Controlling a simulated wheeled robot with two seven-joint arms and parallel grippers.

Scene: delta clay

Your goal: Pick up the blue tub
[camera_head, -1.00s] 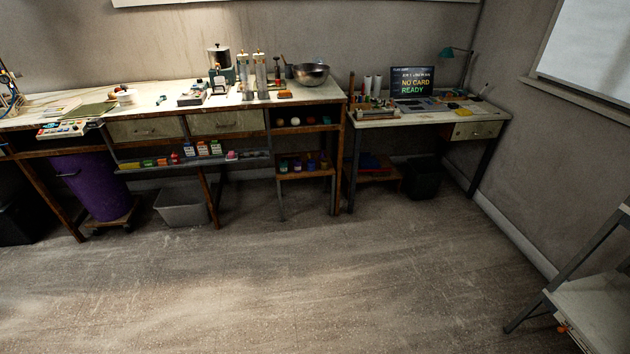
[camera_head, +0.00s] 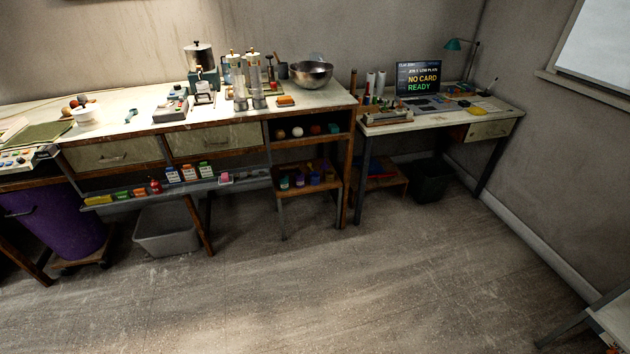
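Several small tubs stand in a row on a low wooden stool (camera_head: 306,194) below the right end of the long workbench. They look teal, purple and blue. The one at the right end (camera_head: 329,176) looks blue, but at this size its colour is hard to tell. The bench's shelf and frame surround the stool from above and at the sides. Neither of my grippers is in view.
The long workbench (camera_head: 140,120) runs along the back wall, with a grey bin (camera_head: 168,238) and a purple barrel (camera_head: 58,220) beneath. A desk (camera_head: 440,121) stands right, with a dark bin (camera_head: 432,182) below. A shelf unit (camera_head: 605,315) is at lower right. Open floor lies in front.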

